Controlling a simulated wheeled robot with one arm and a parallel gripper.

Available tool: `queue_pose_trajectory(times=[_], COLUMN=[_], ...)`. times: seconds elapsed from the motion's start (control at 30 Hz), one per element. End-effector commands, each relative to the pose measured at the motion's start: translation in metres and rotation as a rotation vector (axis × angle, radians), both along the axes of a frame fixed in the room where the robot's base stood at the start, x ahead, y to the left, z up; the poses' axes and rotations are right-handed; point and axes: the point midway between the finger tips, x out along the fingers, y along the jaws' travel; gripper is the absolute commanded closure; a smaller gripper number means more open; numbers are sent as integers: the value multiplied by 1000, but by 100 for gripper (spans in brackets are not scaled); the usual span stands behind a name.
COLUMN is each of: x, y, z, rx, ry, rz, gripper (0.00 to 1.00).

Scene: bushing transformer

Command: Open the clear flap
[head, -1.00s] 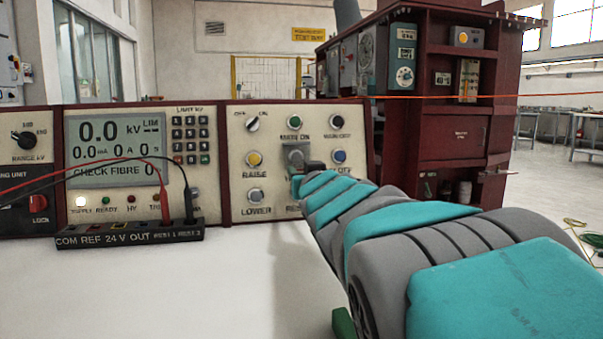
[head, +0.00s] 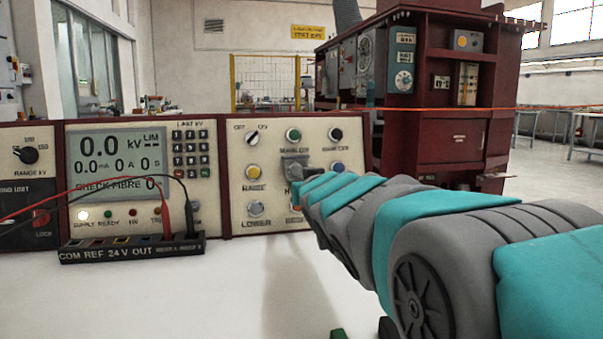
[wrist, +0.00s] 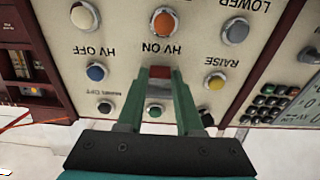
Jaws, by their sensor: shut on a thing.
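The clear flap (head: 294,165) shows as a small greyish piece on the cream control panel (head: 230,170), between the upper row of knobs and the HV ON label, in the head view. My gripper's tip is at the flap there, largely hidden behind my wrist. In the wrist view, which shows the panel upside down, my gripper's two green fingers (wrist: 160,73) are close together just below the HV ON label. A thin greyish edge of the flap (wrist: 160,71) lies between the fingertips, with a red part behind it. How far the flap is swung up is hard to tell.
Yellow (wrist: 215,81) and blue (wrist: 96,72) buttons flank my fingers, and an orange button (wrist: 164,22) lies beyond. A black terminal strip (head: 130,248) with red and black leads stands at left on the white bench (head: 230,290). The bench between is clear.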

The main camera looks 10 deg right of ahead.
Motion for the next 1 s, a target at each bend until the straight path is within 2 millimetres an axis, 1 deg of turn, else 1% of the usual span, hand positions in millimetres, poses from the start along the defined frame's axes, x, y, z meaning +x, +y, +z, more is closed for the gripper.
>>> queue_pose_trajectory(times=[0.03,0.23,0.43,0.6,1.0], x=[-1,-7,-12,-13,-14], y=[2,2,1,1,1], z=[12,25,34,38,53], rx=[3,3,1,1,0], ry=[38,205,376,504,720], rz=[3,5,3,2,1], gripper=[100,100,100,100,100])
